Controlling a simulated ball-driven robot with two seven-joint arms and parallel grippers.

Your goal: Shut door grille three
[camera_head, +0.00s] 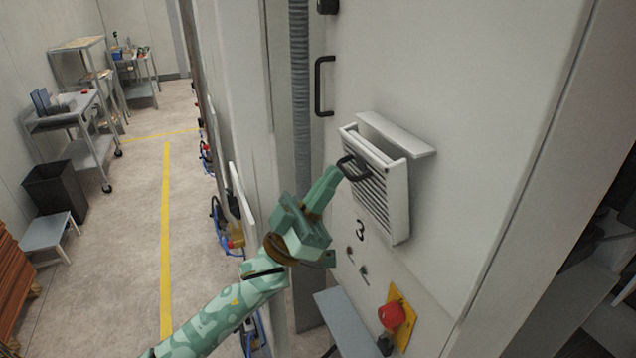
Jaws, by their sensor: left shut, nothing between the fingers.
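Grille three (378,196) is a pale louvred panel on the large white door, above a black "3". It stands out from the door face, with its side edge visible and a pale ledge (396,134) above it. A black handle (354,173) sits on its upper left part. My left gripper (335,176) is shut and empty. Its tips are right at the handle's left side; I cannot tell whether they touch it. My right gripper is out of view.
A black door pull (324,86) is above and left of the grille. A red button (390,314) on a yellow plate and a grey shelf (346,322) are below. On the left are an open aisle with a yellow line, a bin (56,190) and carts.

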